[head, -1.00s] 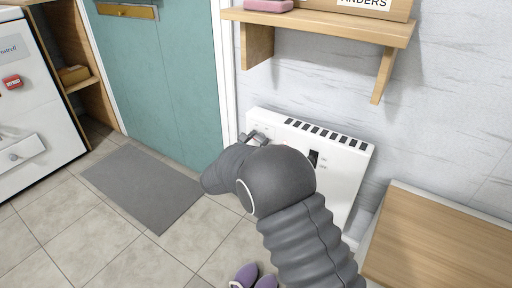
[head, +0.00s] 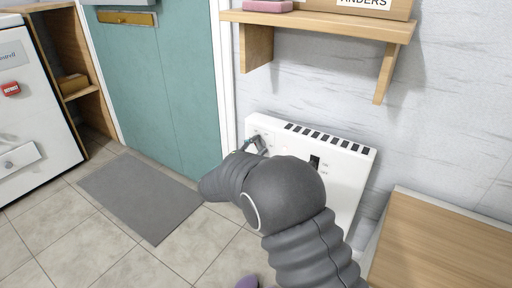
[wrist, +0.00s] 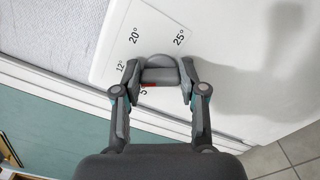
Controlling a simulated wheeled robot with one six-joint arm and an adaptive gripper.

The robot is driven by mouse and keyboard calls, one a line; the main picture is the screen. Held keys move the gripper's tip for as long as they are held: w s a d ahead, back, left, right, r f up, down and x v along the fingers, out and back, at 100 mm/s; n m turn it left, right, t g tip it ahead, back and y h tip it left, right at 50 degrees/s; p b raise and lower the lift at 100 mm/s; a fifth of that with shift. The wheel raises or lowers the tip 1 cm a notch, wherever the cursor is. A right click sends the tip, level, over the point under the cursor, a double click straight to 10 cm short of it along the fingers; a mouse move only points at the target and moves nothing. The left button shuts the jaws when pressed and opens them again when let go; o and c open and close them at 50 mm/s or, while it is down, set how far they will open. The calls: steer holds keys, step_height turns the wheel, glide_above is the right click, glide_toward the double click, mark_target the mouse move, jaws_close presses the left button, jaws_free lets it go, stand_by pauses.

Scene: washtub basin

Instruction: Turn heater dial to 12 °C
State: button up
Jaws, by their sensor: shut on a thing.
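The white heater (head: 345,185) stands against the wall, with its dial side at the left end. In the wrist view the grey round dial (wrist: 160,74) sits on the white panel, with printed marks 12°, 20° and 25° around it and a partly hidden 5. A red mark shows at the dial's lower left edge, beside the 5. My gripper (wrist: 160,78) is shut on the dial, one finger on each side. In the head view my gripper (head: 258,144) is at the heater's upper left corner, and my arm hides the dial.
A black switch (head: 315,162) is on the heater's front. A wooden shelf (head: 320,24) hangs above it. A teal door (head: 160,80) is at the left, with a grey mat (head: 140,195) on the tiles. A wooden-topped unit (head: 445,240) stands at the right.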

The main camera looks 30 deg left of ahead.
stand_by(0.4)
steer(key=o, duration=1.1)
steer(key=shift+o, duration=0.2)
steer(key=s+a, duration=0.1)
steer(key=s, duration=1.1)
